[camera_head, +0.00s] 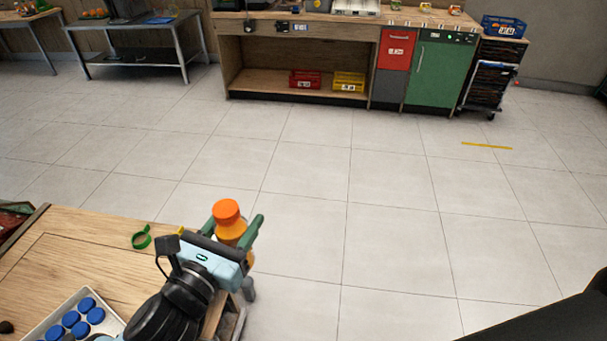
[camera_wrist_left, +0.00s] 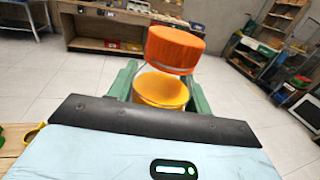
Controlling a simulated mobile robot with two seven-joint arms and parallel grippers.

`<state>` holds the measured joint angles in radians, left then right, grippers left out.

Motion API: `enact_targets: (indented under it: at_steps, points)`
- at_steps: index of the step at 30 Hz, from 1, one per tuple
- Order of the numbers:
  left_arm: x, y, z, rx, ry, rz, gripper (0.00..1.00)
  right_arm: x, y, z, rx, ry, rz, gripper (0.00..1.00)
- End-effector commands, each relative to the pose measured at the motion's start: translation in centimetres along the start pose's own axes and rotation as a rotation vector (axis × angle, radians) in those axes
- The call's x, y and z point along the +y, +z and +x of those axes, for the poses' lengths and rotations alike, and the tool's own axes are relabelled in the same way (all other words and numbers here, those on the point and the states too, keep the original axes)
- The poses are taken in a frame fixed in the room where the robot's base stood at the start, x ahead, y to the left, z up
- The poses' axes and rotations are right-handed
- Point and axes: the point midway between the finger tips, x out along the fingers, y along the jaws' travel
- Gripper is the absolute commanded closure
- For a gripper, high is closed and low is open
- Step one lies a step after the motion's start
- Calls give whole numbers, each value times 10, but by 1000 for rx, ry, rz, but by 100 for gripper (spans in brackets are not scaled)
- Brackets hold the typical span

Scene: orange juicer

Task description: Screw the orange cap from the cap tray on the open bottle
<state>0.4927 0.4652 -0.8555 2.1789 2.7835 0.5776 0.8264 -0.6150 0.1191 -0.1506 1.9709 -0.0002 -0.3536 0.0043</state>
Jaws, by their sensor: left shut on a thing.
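My left gripper (camera_head: 238,231) is shut on a bottle (camera_head: 231,233) with yellow-orange contents, near the right edge of the wooden table. In the left wrist view the bottle (camera_wrist_left: 160,91) stands between the green fingers (camera_wrist_left: 162,88). An orange cap (camera_head: 226,211) is at the top of the bottle. It looks slightly tilted in the left wrist view (camera_wrist_left: 174,48), with a thin pale band between it and the yellow part. I cannot tell whether it is threaded on. The bottle's lower part is hidden by my gripper. My right gripper is not in view.
A white tray (camera_head: 44,326) with several blue caps (camera_head: 79,329) lies at the table's lower left. A green ring (camera_head: 141,237) lies on the wooden table (camera_head: 85,253). Open tiled floor (camera_head: 320,215) lies right of the table. A workbench (camera_head: 300,17) and green cabinet (camera_head: 440,70) stand far behind.

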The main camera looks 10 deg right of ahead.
Motion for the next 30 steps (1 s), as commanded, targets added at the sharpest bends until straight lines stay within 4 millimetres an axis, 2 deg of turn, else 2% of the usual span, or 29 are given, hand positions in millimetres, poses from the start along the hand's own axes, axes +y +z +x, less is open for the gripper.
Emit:
enact_targets:
  at_steps: [12, 18, 23, 30]
  points:
    - [88, -33, -99, 7, 429, -3, 100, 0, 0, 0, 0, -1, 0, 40]
    - [114, -44, -140, 3, 562, -1, 100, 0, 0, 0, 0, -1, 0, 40]
    - [123, -47, -156, 0, 608, 1, 100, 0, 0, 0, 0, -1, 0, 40]
    - [124, -47, -158, -2, 614, 1, 100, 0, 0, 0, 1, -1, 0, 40]
